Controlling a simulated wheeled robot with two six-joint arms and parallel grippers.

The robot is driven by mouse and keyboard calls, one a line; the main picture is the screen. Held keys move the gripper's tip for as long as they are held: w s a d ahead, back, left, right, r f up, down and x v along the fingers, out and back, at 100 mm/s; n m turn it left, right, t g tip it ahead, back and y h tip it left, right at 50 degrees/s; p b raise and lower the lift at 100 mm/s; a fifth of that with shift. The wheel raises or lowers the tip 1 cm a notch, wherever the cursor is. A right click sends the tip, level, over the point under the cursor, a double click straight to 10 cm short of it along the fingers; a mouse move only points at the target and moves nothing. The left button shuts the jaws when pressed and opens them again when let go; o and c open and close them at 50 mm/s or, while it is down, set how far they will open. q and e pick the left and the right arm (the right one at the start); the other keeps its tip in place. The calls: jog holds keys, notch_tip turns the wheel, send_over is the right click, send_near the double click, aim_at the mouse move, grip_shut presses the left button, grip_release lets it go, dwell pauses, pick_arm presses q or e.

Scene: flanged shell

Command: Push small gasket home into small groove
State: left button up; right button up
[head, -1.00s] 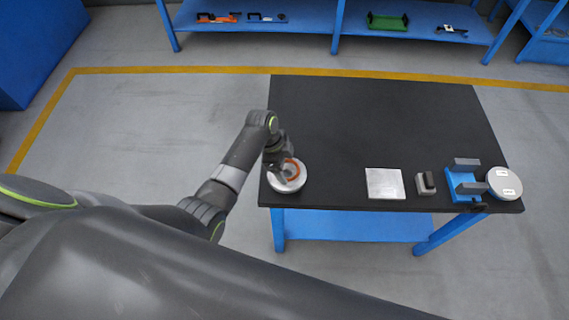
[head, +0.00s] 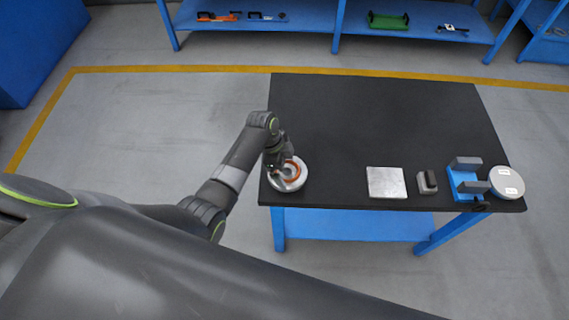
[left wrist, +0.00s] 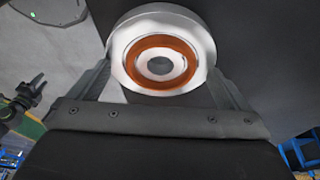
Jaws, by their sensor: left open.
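The flanged shell (head: 282,184) is a round silver part lying on the left front corner of the black table. It also shows in the left wrist view (left wrist: 120,40), face on. The small gasket (head: 298,170) is an orange ring on the shell's face; in the left wrist view the gasket (left wrist: 192,62) lies around the central hub. I cannot tell whether it is fully seated in the small groove, which it covers. My left gripper (head: 277,168) is above the shell. In the left wrist view its open fingers (left wrist: 160,85) stand on either side of the shell, with nothing between them but the view of it.
On the black table (head: 380,120), a silver plate (head: 387,182), a grey block with a dark top (head: 427,182), a blue fixture (head: 464,184) and a round silver lid (head: 506,182) stand along the front right. The table's middle and back are clear.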

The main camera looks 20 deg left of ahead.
pick_arm(q)
jog(key=b+v, duration=0.1)
jog(key=v, duration=1.6)
jog(key=shift+r, duration=0.25)
jog(key=shift+s+f, duration=0.15)
